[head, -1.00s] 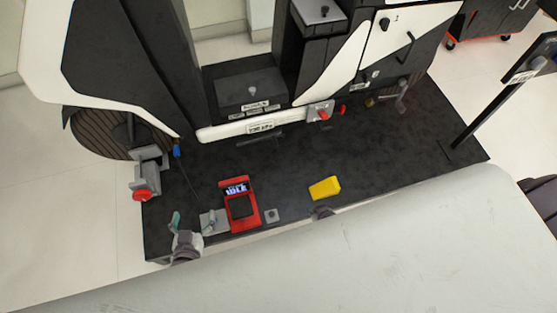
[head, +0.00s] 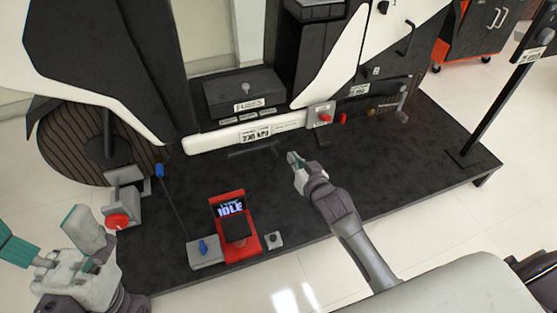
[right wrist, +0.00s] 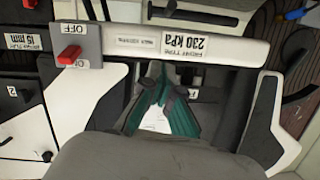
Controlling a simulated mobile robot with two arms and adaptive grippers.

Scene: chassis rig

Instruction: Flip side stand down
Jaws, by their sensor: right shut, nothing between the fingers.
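The side stand appears as a thin black bar (head: 254,151) under the lower white rail of the chassis (head: 245,134). It lies roughly flat along the rail, dark on the dark platform. In the right wrist view, a black bar (right wrist: 195,16) shows at the top beyond the rail. My right gripper (head: 293,158) is shut and empty, just right of the bar and apart from it. Its green fingers (right wrist: 164,85) meet in the wrist view, in front of the rail. My left gripper (head: 58,232) is open and empty at the lower left, its fingers wide apart.
A red device reading IDLE (head: 232,222) and a grey box with a blue switch (head: 204,250) stand at the platform's front. A red knob (head: 117,221) sits at left by the wheel (head: 95,145). A red switch (head: 324,117) is on the rail.

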